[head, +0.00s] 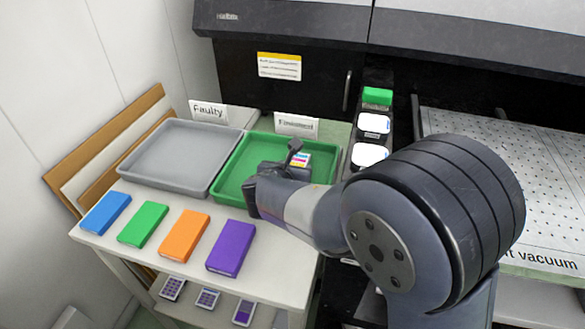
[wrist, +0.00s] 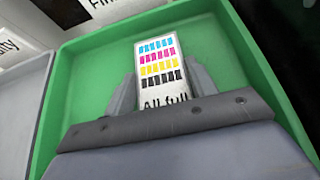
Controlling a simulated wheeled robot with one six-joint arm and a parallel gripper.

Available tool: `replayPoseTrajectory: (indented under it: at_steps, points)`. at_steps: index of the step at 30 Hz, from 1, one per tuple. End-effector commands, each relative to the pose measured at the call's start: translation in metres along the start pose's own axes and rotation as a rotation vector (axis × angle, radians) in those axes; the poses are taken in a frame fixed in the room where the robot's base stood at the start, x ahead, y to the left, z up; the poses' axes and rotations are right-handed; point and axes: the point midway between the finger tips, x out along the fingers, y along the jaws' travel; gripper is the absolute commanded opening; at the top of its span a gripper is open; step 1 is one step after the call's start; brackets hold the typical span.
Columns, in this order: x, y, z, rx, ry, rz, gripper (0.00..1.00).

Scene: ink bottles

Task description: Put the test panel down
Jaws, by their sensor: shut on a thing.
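The test panel (wrist: 160,75) is a small white card with cyan, magenta, yellow and black bars and the words "All full". My gripper (wrist: 165,95) is shut on it, one finger at each side. In the head view the panel (head: 301,160) shows at my gripper (head: 294,158), over the green tray (head: 228,183). I cannot tell whether the panel touches the tray floor. My arm hides part of the tray.
A grey tray (head: 165,124) labelled "Faulty" (head: 208,110) stands left of the green one. Another sign (head: 296,124) stands behind the green tray. Blue (head: 105,212), green (head: 143,224), orange (head: 184,236) and purple (head: 231,248) blocks lie in front. A perforated bed (head: 520,165) is at right.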

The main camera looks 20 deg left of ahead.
Motion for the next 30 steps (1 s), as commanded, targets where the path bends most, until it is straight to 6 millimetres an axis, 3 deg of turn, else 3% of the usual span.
replayPoseTrajectory:
  at_steps: [1, 2, 9, 20, 30]
  points:
    - [0.002, 0.000, -0.003, 0.000, 0.000, 0.000, 0.28]
    - [0.001, 0.000, -0.002, 0.000, 0.000, 0.000, 0.56]
    - [0.001, 0.000, -0.001, 0.000, 0.000, 0.000, 0.76]
    - [-0.005, 0.000, 0.003, 0.000, 0.000, 0.001, 0.76]
    - [-0.075, 0.001, 0.004, 0.000, -0.001, 0.005, 0.76]
